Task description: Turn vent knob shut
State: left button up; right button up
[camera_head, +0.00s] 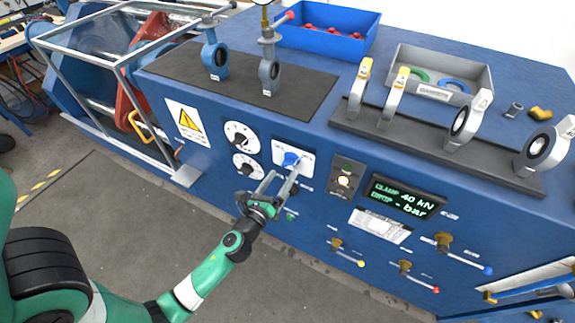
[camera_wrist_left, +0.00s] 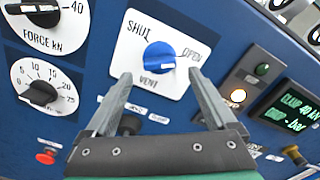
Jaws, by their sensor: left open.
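The blue vent knob (camera_head: 291,158) sits on a white plate on the blue front panel. In the left wrist view the vent knob (camera_wrist_left: 159,56) has SHUT printed to its upper left, OPEN to its right and VENT below. A pale mark shows on its lower right part; its exact pointing is hard to tell. My left gripper (camera_head: 281,176) is open in front of the plate. In the left wrist view its fingertips (camera_wrist_left: 160,75) stand apart, one on each side and slightly below the knob, with nothing between them. My right gripper is not in view.
Two black dials (camera_head: 240,136) are left of the plate. A button box (camera_head: 344,180) and a lit display (camera_head: 405,196) are to the right. Brass-bodied valves with coloured handles (camera_head: 444,241) stick out lower down. A rack of valve bodies (camera_head: 430,146) stands on the bench top.

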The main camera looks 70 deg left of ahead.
aim_at(290, 162)
pick_arm(q)
jog(key=x, duration=0.5)
jog(key=shift+s+d, duration=0.1)
jog(key=shift+c, duration=0.2)
jog(key=c, duration=1.2)
